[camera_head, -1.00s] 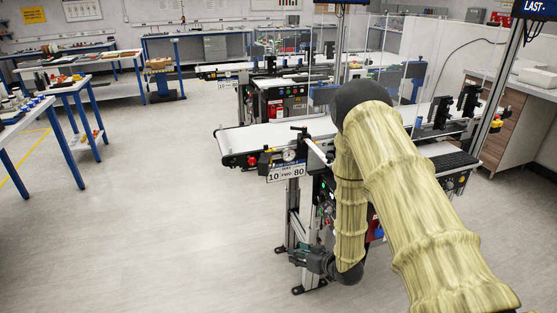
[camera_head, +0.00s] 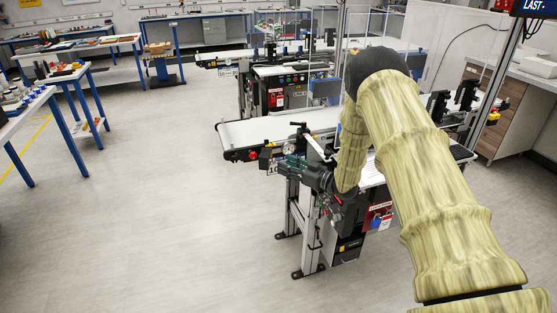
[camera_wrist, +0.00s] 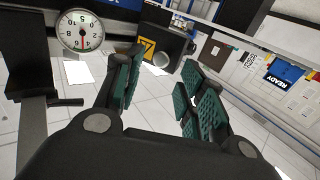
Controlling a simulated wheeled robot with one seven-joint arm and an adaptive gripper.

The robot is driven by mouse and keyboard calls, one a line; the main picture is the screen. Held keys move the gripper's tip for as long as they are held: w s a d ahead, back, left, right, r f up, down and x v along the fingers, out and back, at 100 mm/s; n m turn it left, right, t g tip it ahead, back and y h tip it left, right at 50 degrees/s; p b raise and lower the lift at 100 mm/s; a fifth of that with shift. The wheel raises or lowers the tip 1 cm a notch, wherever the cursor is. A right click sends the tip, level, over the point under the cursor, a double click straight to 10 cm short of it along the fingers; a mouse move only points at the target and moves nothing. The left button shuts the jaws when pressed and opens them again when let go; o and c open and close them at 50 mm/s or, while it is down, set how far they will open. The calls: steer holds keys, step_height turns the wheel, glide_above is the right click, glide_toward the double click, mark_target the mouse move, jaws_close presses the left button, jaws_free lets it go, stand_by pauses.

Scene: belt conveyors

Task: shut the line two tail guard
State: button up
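The front conveyor (camera_head: 255,131), whose plate read TWO a second ago, has a white belt and a dark tail end at its left. I cannot clearly pick out its tail guard or tell whether it is open. A pale slanted bar (camera_head: 319,149) stands at the near side of this conveyor. My gripper (camera_head: 294,162) is beside the near side, just below the belt and partly in front of the plate. In the wrist view my gripper (camera_wrist: 162,68) has its green-padded fingers apart, with nothing between them. A dark part with a yellow warning label (camera_wrist: 147,48) shows beyond the fingertips.
A round dial (camera_wrist: 82,32) and a dark bracket with a handle (camera_wrist: 66,102) are left of the fingers. A red knob (camera_head: 253,155) sits on the conveyor's near side. A second conveyor (camera_head: 290,70) stands behind. The floor at left is clear.

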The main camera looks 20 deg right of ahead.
mark_target(269, 159)
steer(key=shift+p+x, duration=0.55)
steer(key=shift+x, duration=1.6)
jaws_close()
